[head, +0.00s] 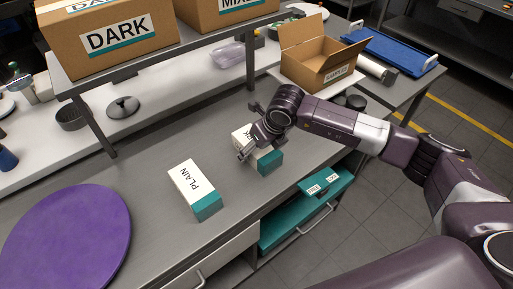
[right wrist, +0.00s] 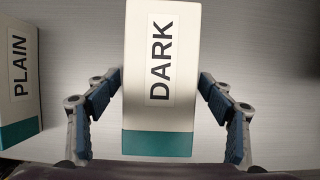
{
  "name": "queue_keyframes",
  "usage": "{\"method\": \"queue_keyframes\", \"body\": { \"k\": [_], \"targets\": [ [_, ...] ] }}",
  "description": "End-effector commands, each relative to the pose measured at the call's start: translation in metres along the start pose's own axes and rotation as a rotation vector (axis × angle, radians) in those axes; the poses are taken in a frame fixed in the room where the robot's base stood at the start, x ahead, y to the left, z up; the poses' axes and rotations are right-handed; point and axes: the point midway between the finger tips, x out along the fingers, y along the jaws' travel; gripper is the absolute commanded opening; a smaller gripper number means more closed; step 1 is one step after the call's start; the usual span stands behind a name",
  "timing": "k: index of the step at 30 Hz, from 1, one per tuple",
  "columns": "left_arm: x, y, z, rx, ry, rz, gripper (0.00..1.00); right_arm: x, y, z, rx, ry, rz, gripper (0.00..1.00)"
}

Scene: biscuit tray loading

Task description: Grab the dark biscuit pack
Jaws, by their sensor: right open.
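The dark biscuit pack (right wrist: 161,105) is a white box with a teal end and a DARK label. In the right wrist view it lies between the two fingers of my right gripper (right wrist: 160,115), with a gap on each side. In the head view the same pack (head: 268,161) is partly hidden under my right gripper (head: 252,150), which is open above and around it. The plain biscuit pack (head: 195,188), white and teal, lies to its left on the grey worktop. It also shows at the left edge of the right wrist view (right wrist: 18,80). My left gripper is not in view.
A purple round mat (head: 68,240) lies at the left. Cardboard boxes marked DARK (head: 112,42) and MIXED (head: 225,12) stand on a raised shelf. An open cardboard box (head: 318,66) and a blue tray (head: 390,50) are at the back right. A teal drawer (head: 290,225) stands open below the worktop.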

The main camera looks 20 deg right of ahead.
Motion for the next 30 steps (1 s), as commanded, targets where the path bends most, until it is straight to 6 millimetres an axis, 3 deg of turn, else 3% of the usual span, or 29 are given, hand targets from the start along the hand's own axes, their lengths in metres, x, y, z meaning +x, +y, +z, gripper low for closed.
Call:
{"method": "queue_keyframes", "body": {
  "k": [1,14,23,30],
  "targets": [
    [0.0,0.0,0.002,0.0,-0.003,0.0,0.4,0.0,0.0,0.0,0.0,0.0,0.0,0.71],
    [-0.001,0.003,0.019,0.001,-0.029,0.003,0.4,-0.001,0.0,0.001,0.0,-0.002,0.0,0.25],
    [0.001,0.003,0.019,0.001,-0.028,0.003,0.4,-0.003,0.0,0.002,0.0,-0.002,0.0,0.25],
    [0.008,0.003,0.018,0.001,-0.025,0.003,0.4,-0.027,-0.001,0.012,-0.001,-0.006,-0.001,0.25]
  ]
}}
